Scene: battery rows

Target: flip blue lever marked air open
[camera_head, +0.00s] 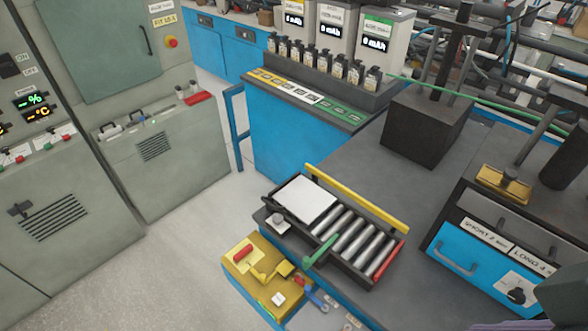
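A small blue lever-like part (321,302) shows low in the centre of the head view, at the right edge of a yellow box (236,277). A red piece sits beside it. Its marking is too small to read, so I cannot tell for sure that it is the air lever, or whether it is open or closed. The yellow box also carries a red handle (243,253) and a yellow lever (274,270). Neither my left gripper nor my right gripper is clearly in view. A dark shape at the lower right corner may be part of my arm.
A roller tray (388,262) with a white plate (305,199), a green lever (320,251) and a yellow bar (357,199) stands just behind the yellow box. A blue drawer unit (462,253) is at right. Grey cabinets (160,165) stand left, with open floor (180,265) between.

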